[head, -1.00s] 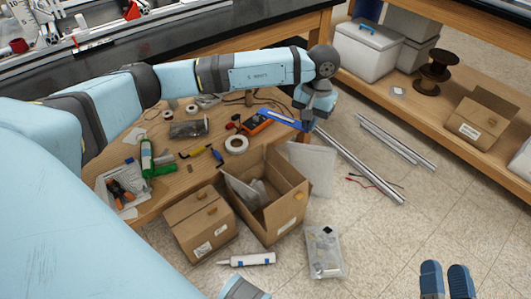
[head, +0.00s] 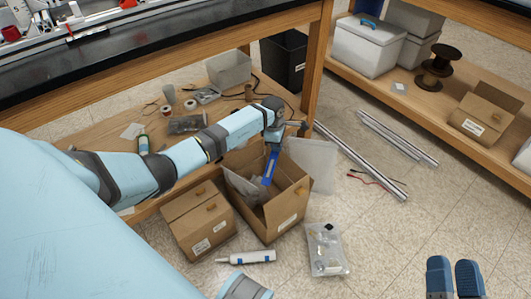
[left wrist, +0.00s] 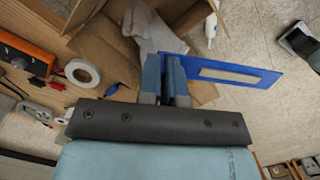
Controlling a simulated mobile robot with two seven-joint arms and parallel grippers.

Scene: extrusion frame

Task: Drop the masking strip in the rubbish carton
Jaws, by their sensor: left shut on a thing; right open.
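The masking strip is a flat blue strip (head: 270,168) with a pale panel that shows in the left wrist view (left wrist: 225,74). My left gripper (head: 274,147) is shut on one end of it; its fingers (left wrist: 165,80) show in the wrist view. The strip points down across the mouth of the open brown rubbish carton (head: 288,208) in the head view. In the wrist view its free end reaches out over the floor. I cannot tell its height above the rim. Grey-white crumpled stuff lies in the carton. My right gripper (head: 454,280) is open and empty, low at the right.
A closed carton (head: 197,220) stands left of the open one. A white tube (head: 247,257) and a clear bag (head: 327,248) lie on the floor in front. A translucent sheet (head: 312,163) stands behind right. Metal rails (head: 362,165) lie on the floor further right.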

